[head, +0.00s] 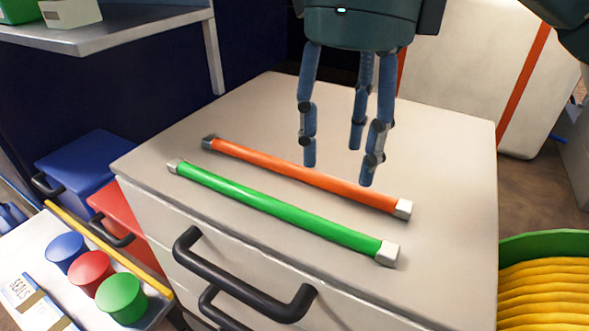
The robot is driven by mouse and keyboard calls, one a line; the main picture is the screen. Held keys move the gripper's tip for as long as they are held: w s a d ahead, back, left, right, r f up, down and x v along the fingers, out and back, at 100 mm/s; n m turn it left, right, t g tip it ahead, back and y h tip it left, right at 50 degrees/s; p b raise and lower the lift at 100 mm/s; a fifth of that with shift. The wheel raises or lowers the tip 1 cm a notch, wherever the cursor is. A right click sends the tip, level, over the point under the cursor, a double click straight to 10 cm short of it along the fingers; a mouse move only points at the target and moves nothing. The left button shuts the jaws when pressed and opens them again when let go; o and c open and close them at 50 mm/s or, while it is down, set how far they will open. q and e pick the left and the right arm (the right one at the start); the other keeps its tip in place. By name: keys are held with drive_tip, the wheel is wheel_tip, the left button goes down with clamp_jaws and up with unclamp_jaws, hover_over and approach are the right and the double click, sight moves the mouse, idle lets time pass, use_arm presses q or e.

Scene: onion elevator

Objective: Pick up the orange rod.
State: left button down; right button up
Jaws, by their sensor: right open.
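The orange rod (275,168) lies on top of a pale drawer cabinet (445,160), with a dark cap at its left end and a whitish cap at its right end. A green rod (262,205) lies roughly parallel to it, nearer the cabinet's front edge. My right gripper (345,165) hangs from the top of the picture with its blue jointed fingers spread open and empty. Its fingertips are over the right half of the orange rod; I cannot tell whether they touch it. My left gripper is not in view.
Black handles (240,280) stick out from the cabinet front. At the lower left, a tray (150,310) holds blue, red and green round pieces (92,272). A green tub (550,243) with yellow contents stands at the right. A grey shelf (110,30) is at the upper left.

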sight(337, 183)
drive_tip(key=shift+w+d+f, duration=0.1)
drive_tip(key=shift+w+f, duration=0.1)
drive_tip(key=shift+f, duration=0.1)
drive_tip(key=f+p, duration=0.1)
drive_tip(key=f, duration=0.1)
drive_tip(key=f+p, duration=0.2)
drive_tip(key=shift+w+a+f, duration=0.1)
drive_tip(key=shift+w+a, duration=0.1)
drive_tip(key=shift+f, duration=0.35)
drive_tip(key=shift+c, duration=1.3)
drive_tip(key=c, duration=0.8)
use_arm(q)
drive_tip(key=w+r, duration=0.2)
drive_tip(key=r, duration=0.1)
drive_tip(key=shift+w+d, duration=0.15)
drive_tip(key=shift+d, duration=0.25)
use_arm(e)
clamp_jaws()
